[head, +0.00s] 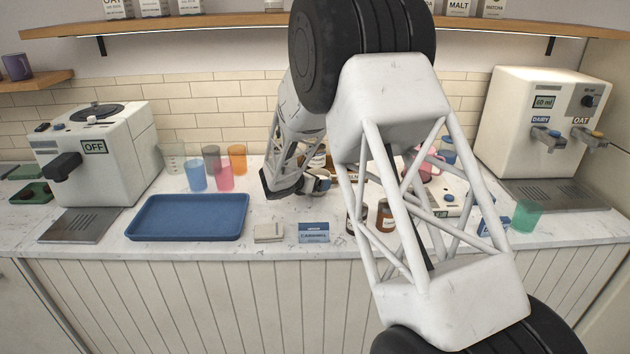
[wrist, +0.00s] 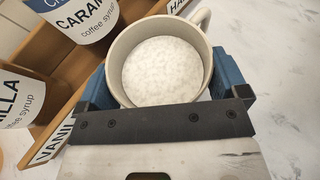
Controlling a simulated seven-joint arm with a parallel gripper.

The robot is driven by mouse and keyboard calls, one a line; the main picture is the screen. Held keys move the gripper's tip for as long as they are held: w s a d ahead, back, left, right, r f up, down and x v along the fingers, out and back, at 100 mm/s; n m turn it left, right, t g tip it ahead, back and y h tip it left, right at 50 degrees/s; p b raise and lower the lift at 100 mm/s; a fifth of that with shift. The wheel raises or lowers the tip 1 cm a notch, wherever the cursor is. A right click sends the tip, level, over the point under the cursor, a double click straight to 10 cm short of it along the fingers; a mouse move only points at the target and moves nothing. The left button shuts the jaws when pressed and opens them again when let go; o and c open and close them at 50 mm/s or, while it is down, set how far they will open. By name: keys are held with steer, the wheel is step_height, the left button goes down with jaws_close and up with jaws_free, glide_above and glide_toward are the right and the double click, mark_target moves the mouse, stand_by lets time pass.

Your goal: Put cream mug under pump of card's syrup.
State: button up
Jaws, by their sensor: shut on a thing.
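The cream mug (wrist: 163,27) fills the middle of the wrist view, with white, foam-like contents and its handle toward the upper right. My gripper (wrist: 165,92) is shut on it, one blue finger at each side. A syrup bottle with a partly cut-off caramel label (wrist: 85,18) stands just beyond the mug, to its upper left. A vanilla syrup bottle (wrist: 25,98) stands farther left. No pump shows clearly. In the head view my gripper (head: 318,184) is low over the back of the counter, and the mug is mostly hidden. The blue card (head: 314,232) lies in front; its print is too small to read.
A wooden syrup rack (wrist: 75,85) borders the mug's left. A blue tray (head: 188,217) lies on the counter, with coloured cups (head: 224,178) behind it. A dispenser (head: 535,120) stands right and a machine (head: 95,150) left. My arm hides much of the middle.

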steer(key=o, duration=0.8)
steer(key=shift+r, duration=0.1)
steer(key=v, duration=1.2)
stand_by(0.3)
